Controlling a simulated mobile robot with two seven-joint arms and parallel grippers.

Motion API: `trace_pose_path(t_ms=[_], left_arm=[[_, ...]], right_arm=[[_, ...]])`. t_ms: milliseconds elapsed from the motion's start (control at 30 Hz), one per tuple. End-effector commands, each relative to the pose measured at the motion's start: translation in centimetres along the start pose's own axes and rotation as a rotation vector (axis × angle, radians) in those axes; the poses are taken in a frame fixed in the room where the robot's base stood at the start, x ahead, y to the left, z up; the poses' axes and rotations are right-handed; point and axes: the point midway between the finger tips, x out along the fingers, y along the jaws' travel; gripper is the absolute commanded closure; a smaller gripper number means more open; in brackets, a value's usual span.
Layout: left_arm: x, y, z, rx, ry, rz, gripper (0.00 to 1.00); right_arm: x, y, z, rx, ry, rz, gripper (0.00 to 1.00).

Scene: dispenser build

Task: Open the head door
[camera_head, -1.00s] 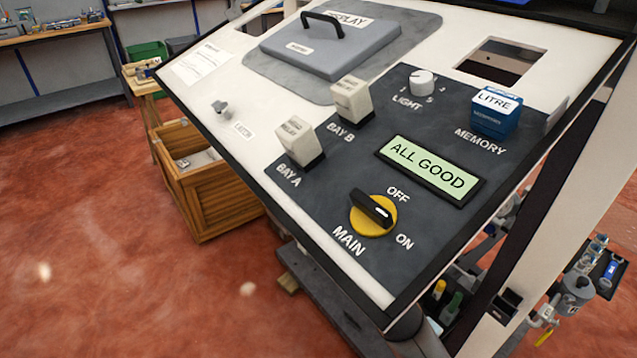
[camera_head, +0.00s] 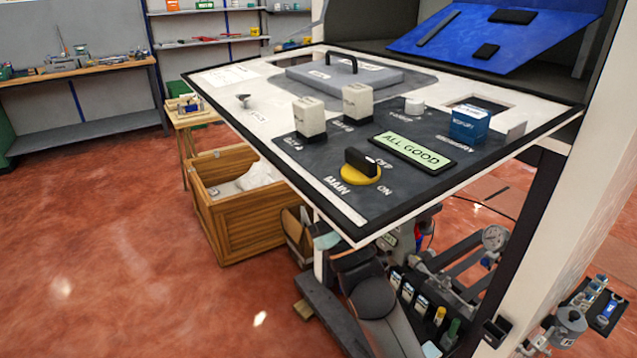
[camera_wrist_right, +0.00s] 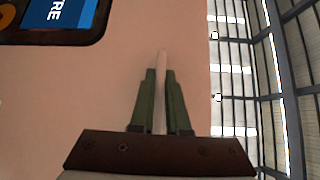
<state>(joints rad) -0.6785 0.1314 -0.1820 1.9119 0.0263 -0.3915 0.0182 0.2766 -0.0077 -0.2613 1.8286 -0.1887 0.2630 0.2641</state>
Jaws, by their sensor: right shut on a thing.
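The head door appears to be the white-edged panel (camera_head: 215,95) in the head view. It carries the relays, the yellow MAIN knob (camera_head: 361,173), the green ALL GOOD display (camera_head: 411,149) and the blue MEMORY block (camera_head: 469,126). It lies nearly level, with a dark cavity behind it. My right gripper (camera_wrist_right: 161,85) shows only in the right wrist view, its green fingers shut on a thin pale upright strip (camera_wrist_right: 162,62). A pale surface lies beyond it; the blue LITRE block (camera_wrist_right: 62,14) is at the upper left. My left gripper is in neither view.
A tilted blue panel (camera_head: 490,38) shows behind the door. A wooden crate (camera_head: 243,218) stands on the red floor below left, beside a small wooden table (camera_head: 188,118). A white post (camera_head: 572,190) rises at the right. The floor at the left is open.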

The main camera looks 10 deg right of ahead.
Motion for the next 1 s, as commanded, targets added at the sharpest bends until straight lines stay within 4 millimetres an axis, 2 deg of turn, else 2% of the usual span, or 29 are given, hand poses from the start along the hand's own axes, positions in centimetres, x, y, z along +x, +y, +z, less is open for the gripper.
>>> trace_pose_path(t_ms=[33,200,633,667,733,1000], left_arm=[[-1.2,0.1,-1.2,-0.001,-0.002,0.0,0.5],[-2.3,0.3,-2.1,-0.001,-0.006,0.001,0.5],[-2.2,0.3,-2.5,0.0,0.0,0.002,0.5],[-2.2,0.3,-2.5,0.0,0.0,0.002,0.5],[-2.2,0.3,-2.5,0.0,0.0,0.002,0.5],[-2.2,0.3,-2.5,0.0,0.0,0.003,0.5]], right_arm=[[1.9,0.1,-2.1,-0.003,0.021,-0.001,1.0],[3.4,0.0,-3.6,-0.002,0.023,-0.002,1.0],[3.5,0.0,-3.8,-0.003,0.02,-0.002,1.0],[3.5,0.0,-3.8,-0.003,0.02,-0.002,0.84],[3.5,0.0,-3.7,-0.003,0.019,-0.002,0.76],[3.5,0.0,-3.6,-0.003,0.017,0.0,0.74]])
